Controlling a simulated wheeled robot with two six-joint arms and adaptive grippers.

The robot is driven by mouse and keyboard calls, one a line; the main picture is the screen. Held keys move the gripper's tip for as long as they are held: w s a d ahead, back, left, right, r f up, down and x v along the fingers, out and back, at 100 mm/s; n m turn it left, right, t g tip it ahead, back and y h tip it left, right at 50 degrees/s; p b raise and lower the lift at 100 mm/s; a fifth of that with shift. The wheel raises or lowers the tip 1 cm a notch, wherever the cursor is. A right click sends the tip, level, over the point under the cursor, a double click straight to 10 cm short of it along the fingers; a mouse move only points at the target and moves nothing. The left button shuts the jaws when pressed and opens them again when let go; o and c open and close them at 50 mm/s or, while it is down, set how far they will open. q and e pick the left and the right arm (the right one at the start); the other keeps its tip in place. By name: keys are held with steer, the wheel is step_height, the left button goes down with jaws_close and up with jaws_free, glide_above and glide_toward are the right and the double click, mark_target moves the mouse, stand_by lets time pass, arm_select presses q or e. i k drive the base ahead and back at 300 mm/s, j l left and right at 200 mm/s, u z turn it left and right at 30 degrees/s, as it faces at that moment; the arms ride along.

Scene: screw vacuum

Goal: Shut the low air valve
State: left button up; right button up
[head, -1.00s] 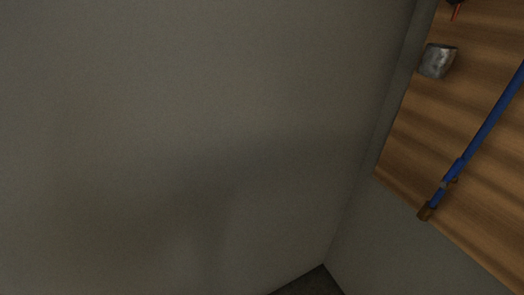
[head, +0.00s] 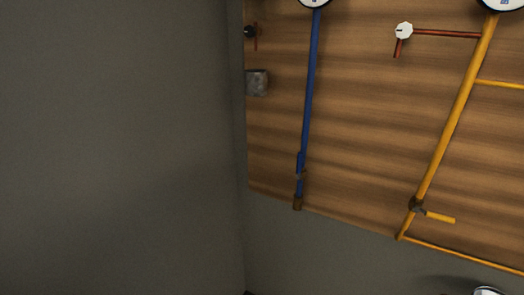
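A wooden panel (head: 350,130) on the wall carries pipes and valves. A blue pipe (head: 310,90) runs down from a round gauge (head: 315,2) cut by the top edge. Low on it is a small valve (head: 300,172), whose blue lever appears to lie along the pipe. A yellow pipe (head: 455,115) on the right has a low valve (head: 416,205) with a yellow lever (head: 440,217) sticking out to the right, across the pipe. No label shows which one is the air valve. Neither of my grippers is in view.
A grey metal box (head: 257,83) and a small dark fitting (head: 249,31) sit at the panel's left edge. A red pipe (head: 445,33) with a white round knob (head: 404,30) is upper right. Bare grey wall (head: 120,150) fills the left.

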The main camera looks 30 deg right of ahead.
mark_target(300, 155)
steer(key=z, duration=1.3)
